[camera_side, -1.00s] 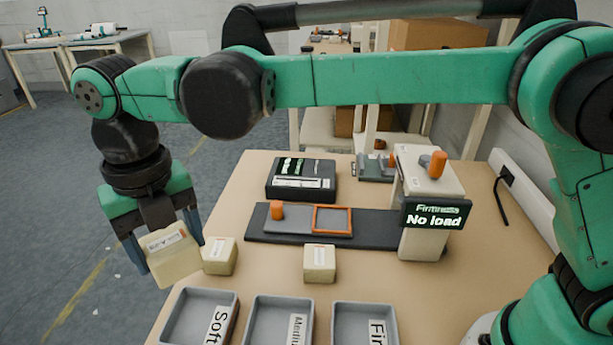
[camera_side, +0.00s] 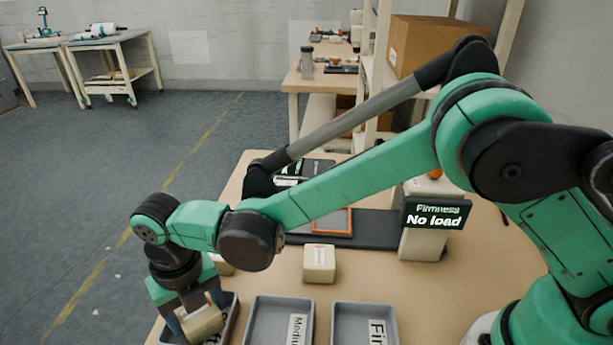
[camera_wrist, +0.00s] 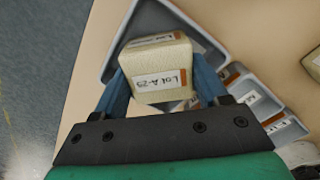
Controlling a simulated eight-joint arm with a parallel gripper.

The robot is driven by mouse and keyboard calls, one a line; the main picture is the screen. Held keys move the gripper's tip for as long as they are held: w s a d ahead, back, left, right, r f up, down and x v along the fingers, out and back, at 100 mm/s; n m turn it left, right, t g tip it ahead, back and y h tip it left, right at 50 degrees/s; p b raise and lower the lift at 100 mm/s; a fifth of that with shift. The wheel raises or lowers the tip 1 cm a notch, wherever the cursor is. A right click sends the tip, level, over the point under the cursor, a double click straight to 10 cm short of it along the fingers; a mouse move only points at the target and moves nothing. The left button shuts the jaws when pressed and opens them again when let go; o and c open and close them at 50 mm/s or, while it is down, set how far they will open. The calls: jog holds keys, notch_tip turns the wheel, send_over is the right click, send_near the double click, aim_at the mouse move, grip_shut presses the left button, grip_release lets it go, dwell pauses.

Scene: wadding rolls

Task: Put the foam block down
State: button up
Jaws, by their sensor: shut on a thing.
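The foam block (camera_side: 201,322) is cream-coloured, and in the wrist view (camera_wrist: 157,60) it carries a label reading "Lot A-29". My gripper (camera_side: 199,318) is shut on it, with a blue finger on each side. The block is at the leftmost grey tray (camera_side: 233,312), the one labelled Soft in the earlier side view. In the wrist view the tray's walls (camera_wrist: 205,40) show around and behind the block. I cannot tell whether the block touches the tray floor. My gripper and the block hide much of this tray in the side view.
The middle tray (camera_side: 252,329) and the tray marked "Fir" (camera_side: 365,308) stand to the right. Another foam block (camera_side: 319,263) sits on the table behind them. A third block (camera_side: 222,264) is mostly hidden by my arm. The firmness display (camera_side: 434,216) reads "No load".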

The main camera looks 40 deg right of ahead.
jog(key=o, duration=1.1)
jog(key=shift+f, duration=0.15)
jog(key=shift+c, duration=0.2)
notch_tip(320, 180, up, 12)
jog(key=shift+r, duration=0.2)
notch_tip(320, 180, down, 12)
jog(key=shift+f, duration=0.1)
jog(key=shift+r, duration=1.9)
